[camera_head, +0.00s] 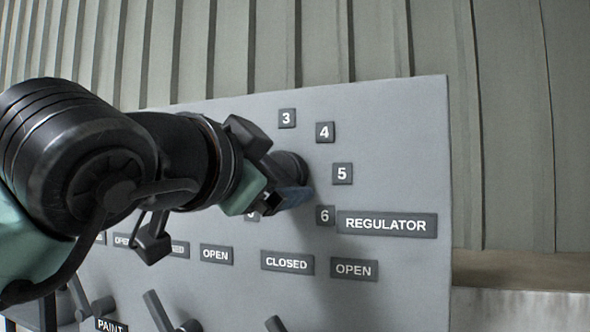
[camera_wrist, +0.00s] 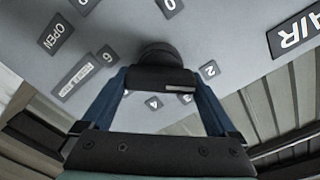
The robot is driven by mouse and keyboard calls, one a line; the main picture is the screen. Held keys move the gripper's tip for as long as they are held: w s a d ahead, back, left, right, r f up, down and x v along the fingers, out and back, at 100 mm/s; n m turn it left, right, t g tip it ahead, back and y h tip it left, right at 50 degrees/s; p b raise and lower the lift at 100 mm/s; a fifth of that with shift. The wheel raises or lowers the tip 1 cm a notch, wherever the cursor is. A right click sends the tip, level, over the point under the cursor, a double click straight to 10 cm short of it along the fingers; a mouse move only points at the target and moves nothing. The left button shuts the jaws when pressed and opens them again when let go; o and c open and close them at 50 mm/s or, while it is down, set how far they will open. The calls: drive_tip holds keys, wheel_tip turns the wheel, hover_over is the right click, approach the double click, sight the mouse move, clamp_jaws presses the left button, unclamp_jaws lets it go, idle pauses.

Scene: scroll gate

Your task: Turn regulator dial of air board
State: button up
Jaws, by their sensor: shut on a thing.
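The regulator dial (camera_head: 291,168) is a dark round knob on the grey air board (camera_head: 400,130), inside a ring of number plates. The plates 3, 4, 5 and 6 show to its right in the head view, with a REGULATOR label (camera_head: 387,224) below. My gripper (camera_head: 290,198) is at the dial, its blue fingers shut on it. In the wrist view the dial (camera_wrist: 158,55) sits between the two fingers of my gripper (camera_wrist: 162,82). My gripper hides the left part of the dial and some numbers in the head view.
Several valve levers (camera_head: 158,311) stick out from the lower board, below my arm. OPEN and CLOSED plates (camera_head: 287,263) line the board above them. A ribbed metal wall (camera_head: 520,120) stands behind the board.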

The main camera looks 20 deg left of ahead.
drive_tip(key=n+b, duration=0.1)
drive_tip(key=n, duration=0.3)
drive_tip(key=shift+n, duration=0.4)
drive_tip(key=n, duration=0.3)
drive_tip(key=shift+a, duration=0.1)
drive_tip(key=n, duration=0.5)
drive_tip(key=shift+a, duration=0.15)
drive_tip(key=shift+a+n, duration=0.1)
drive_tip(key=shift+n, duration=2.1)
drive_tip(key=o, duration=1)
drive_tip(key=shift+c, duration=0.2)
drive_tip(key=shift+o, duration=0.2)
drive_tip(key=shift+w, duration=0.1)
drive_tip(key=shift+a+f, duration=0.1)
